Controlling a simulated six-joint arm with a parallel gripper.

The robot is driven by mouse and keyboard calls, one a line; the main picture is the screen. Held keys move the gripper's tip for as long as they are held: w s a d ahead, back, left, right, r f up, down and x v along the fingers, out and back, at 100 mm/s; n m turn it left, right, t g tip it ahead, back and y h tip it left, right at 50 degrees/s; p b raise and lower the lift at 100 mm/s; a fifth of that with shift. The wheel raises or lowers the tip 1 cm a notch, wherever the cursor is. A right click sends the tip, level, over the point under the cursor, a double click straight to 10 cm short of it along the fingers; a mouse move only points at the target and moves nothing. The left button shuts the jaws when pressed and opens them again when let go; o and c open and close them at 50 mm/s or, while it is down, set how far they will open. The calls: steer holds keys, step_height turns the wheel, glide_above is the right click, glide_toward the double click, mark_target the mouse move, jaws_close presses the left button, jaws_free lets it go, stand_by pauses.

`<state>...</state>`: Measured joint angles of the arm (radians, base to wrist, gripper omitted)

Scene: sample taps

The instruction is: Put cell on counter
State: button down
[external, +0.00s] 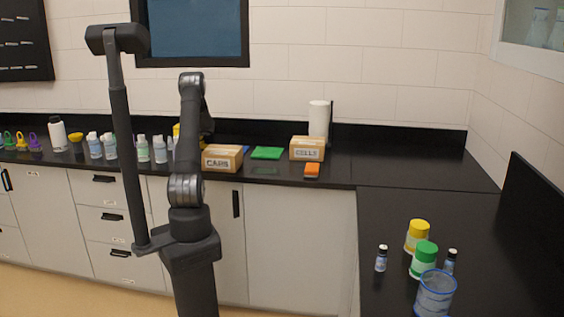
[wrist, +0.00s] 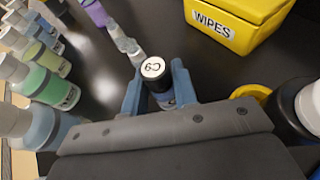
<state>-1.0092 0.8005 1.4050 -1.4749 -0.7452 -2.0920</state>
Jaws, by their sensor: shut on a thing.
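A small vial (wrist: 157,72) with a dark cap and a white top label, which seems to read C9 upside down, sits between the blue fingers of my gripper (wrist: 155,90) in the wrist view. The gripper is shut on it, and the vial looks about upright. Its lower part is hidden, and I cannot tell whether it touches the black counter (wrist: 105,60). In the external view my arm hides the gripper and vial. The counter (external: 400,165) runs along the wall, with a box labelled CELLS (external: 307,149) on it.
A yellow WIPES box (wrist: 235,25) stands close to the right of the vial. Several bottles (wrist: 45,80) line the left. A second labelled box (external: 222,158), a green pad (external: 267,153) and an orange item (external: 312,171) lie on the back counter. Jars (external: 424,258) stand on the right counter.

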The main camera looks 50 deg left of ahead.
steer(key=shift+f, duration=1.8)
steer(key=c, duration=1.2)
jaws_free()
steer(key=shift+f, duration=0.15)
steer(key=shift+o, duration=0.2)
steer(key=shift+w+d+r, duration=0.1)
steer(key=shift+d+r, duration=0.15)
steer(key=v, duration=1.1)
steer(key=shift+d, duration=0.25)
